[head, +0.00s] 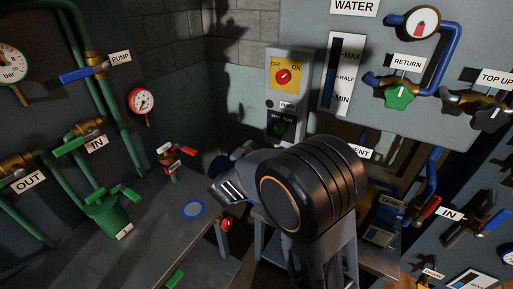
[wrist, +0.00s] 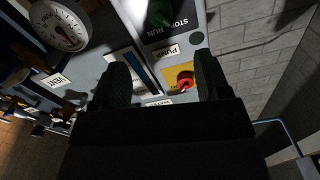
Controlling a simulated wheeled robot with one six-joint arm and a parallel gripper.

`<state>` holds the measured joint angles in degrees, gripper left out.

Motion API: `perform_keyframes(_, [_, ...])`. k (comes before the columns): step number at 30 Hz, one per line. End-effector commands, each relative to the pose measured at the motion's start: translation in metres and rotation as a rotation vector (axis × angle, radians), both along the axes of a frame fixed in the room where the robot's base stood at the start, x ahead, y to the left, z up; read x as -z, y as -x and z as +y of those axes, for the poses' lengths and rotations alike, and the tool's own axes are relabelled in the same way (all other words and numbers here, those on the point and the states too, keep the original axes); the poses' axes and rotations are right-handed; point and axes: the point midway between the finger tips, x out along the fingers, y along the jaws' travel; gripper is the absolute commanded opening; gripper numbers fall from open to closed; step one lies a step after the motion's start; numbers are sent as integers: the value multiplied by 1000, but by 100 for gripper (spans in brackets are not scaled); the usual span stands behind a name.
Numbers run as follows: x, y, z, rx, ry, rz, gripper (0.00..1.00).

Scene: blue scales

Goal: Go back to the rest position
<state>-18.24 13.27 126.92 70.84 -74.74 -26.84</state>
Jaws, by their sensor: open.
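My gripper (wrist: 163,75) is open, with its two dark fingers spread apart and nothing visible between their tips. In the wrist view it faces a grey control box with a yellow OFF/ON plate, whose red knob (wrist: 185,82) appears near the right finger. A green STOP/RUN knob (wrist: 160,12) is at the top of that view. In the head view my dark arm fills the middle, and the fingers cannot be made out. The yellow plate with its red knob (head: 283,76) stands behind the arm, with the dark green knob (head: 281,126) below it.
A water panel with a level gauge (head: 343,73), green RETURN valve (head: 399,95) and dark TOP UP knob (head: 489,118) is at the right.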

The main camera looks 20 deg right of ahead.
Motion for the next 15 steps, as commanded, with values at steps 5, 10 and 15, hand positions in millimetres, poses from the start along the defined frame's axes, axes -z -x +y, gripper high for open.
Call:
perform_keyframes(5, [2, -1, 1, -7, -15, -4, 69])
perform_keyframes(10, [24, -17, 21, -157, -130, 58, 69])
perform_keyframes(15, [65, -27, 78, -499, -310, 261, 69])
